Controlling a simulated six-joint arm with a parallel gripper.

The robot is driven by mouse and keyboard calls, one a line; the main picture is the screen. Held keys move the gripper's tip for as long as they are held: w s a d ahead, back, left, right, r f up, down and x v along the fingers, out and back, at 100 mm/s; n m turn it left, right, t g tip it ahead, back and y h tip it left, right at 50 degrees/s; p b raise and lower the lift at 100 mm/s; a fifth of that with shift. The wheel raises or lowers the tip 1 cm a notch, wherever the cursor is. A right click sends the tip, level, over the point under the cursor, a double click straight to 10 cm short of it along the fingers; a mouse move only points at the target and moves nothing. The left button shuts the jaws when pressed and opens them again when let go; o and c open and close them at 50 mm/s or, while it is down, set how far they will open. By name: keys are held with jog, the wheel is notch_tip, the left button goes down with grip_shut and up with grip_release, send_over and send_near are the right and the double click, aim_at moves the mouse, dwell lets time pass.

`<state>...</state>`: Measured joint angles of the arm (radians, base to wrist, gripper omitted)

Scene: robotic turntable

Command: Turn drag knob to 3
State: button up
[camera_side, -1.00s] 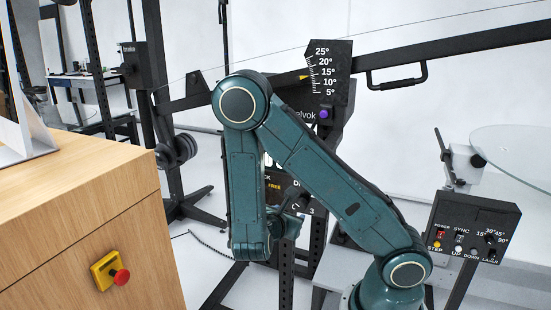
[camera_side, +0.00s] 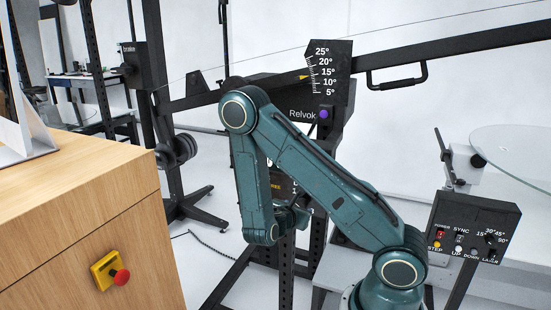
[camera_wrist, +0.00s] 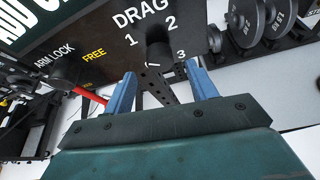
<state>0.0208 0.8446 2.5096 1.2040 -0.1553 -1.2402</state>
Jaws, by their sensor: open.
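The black drag knob (camera_wrist: 160,45) stands out from the dark panel (camera_wrist: 95,38) in the wrist view, under the word DRAG and among the numbers 1, 2 and 3. I cannot tell for sure which number it points to. My gripper (camera_wrist: 161,70) is open, with its two blue fingers on either side below the knob. The fingertips look apart from the knob, though the depth is hard to judge. In the side view my gripper (camera_side: 296,216) is small and dark, in front of the panel. My arm hides the knob there.
A red lever (camera_wrist: 88,95) sits by the ARM LOCK label, close to the left finger. Weight plates (camera_wrist: 245,20) hang at the upper right. In the side view, a control box (camera_side: 472,228) stands right and a wooden cabinet (camera_side: 70,220) left.

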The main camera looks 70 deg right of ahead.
aim_at(301, 204)
jog(key=shift+x, duration=2.3)
jog(key=shift+c, duration=0.5)
jog(key=c, duration=0.9)
jog(key=shift+s+m+t, duration=0.15)
jog(key=shift+m+t, duration=0.85)
jog(key=shift+m, duration=0.4)
